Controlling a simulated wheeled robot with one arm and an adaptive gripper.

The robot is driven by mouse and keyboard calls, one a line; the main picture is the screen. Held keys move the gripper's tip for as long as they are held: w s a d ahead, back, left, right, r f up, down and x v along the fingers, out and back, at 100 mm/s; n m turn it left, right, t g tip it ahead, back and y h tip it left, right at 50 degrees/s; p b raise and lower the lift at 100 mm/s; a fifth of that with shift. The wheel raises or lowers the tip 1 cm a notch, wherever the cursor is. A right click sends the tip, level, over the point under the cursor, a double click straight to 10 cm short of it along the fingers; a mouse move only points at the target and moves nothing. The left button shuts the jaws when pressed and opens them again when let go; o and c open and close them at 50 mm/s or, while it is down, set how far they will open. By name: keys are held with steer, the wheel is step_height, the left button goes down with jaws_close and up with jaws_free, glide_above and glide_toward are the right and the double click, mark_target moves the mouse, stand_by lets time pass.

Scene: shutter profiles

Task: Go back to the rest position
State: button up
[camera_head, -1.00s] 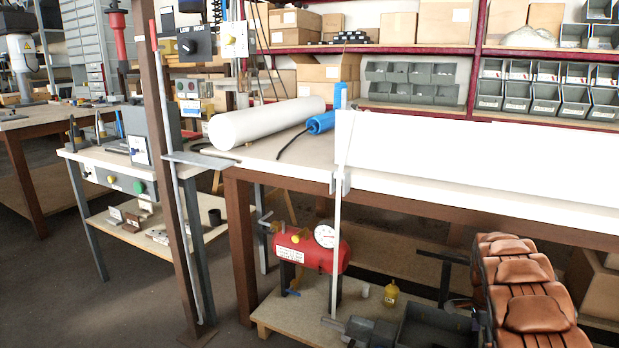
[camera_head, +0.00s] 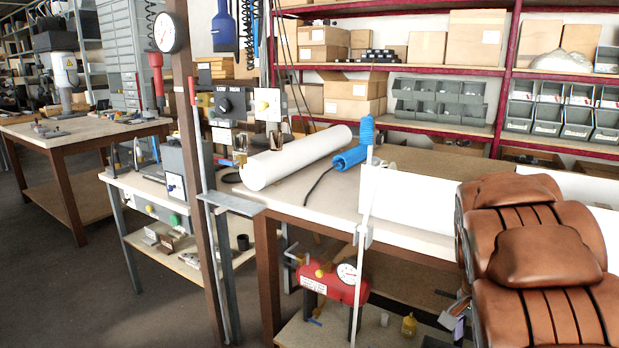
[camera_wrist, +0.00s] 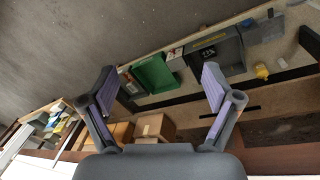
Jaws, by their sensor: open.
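My gripper (camera_wrist: 162,82) is open and empty in the wrist view, its two fingers spread apart. Beyond and below the fingers are a green bin (camera_wrist: 154,74) and a dark grey bin (camera_wrist: 222,55), which appear apart from the fingers. In the head view my brown, padded arm (camera_head: 535,255) fills the lower right. It hides part of the workbench and of the long white panel (camera_head: 410,200). A small part of the gripper (camera_head: 457,312) shows beside the arm at its lower left, too small there to judge the fingers.
The workbench (camera_head: 325,205) carries a white roll (camera_head: 295,158) and a blue tool (camera_head: 352,150). A brown post (camera_head: 205,220) stands at its left end. A red tank (camera_head: 335,283) sits underneath. Shelves with boxes and bins (camera_head: 440,100) line the back. The floor at left (camera_head: 70,290) is clear.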

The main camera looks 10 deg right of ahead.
steer(key=s+a+r+n+p, duration=0.6)
steer(key=s+a+r+p, duration=0.1)
steer(key=s+a+r, duration=0.2)
steer(key=s+a+r+n+y+p, duration=0.1)
steer(key=s+a+r+n+p, duration=0.6)
steer(key=s+a, duration=0.4)
steer(key=s+r+p, duration=0.1)
steer(key=s+r, duration=0.1)
steer(key=s, duration=0.1)
steer(key=shift+s+a+r, duration=0.15)
steer(key=shift+s+a, duration=0.05)
steer(key=shift+a, duration=0.1)
